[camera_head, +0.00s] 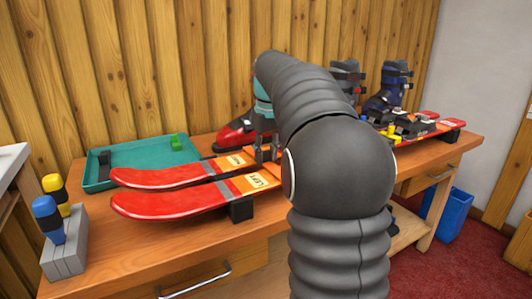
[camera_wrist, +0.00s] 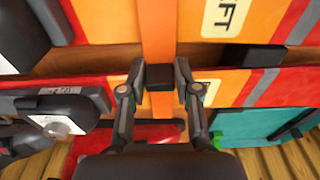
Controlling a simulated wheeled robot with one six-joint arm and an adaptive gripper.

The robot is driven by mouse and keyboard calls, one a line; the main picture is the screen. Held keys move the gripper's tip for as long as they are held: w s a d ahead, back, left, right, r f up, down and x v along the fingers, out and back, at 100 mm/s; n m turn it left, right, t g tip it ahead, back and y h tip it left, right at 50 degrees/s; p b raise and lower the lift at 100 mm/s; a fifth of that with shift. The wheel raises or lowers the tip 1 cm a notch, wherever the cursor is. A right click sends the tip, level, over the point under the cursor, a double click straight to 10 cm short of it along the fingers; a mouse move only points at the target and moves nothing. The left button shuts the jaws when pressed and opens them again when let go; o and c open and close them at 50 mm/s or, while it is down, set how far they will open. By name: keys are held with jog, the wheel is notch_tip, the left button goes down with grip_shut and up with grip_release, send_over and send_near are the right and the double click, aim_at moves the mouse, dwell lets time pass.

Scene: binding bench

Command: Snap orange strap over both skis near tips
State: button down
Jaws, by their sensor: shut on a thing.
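Two red-and-orange skis lie side by side on the bench, tips to the left in the head view: the near ski (camera_head: 180,204) with a "LEFT" label and the far ski (camera_head: 165,178). In the wrist view, an orange strap (camera_wrist: 157,28) runs across the labelled ski (camera_wrist: 270,18) and the gap to a black end piece (camera_wrist: 160,77) at the other ski (camera_wrist: 228,86). My gripper (camera_wrist: 160,80) is shut on this black end piece. In the head view my gripper (camera_head: 268,152) is low over the skis, and my arm hides much of the strap area.
A teal tray (camera_head: 103,163) with a green block (camera_head: 178,142) lies behind the tips. A grey holder (camera_head: 65,257) with blue- and yellow-handled tools stands at the left.

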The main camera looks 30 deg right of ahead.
aim_at(266, 151)
jog(key=shift+c, duration=1.3)
grip_release()
jog(key=shift+r, duration=0.1)
jog(key=shift+r+p, duration=2.4)
jog(key=shift+r, duration=2.5)
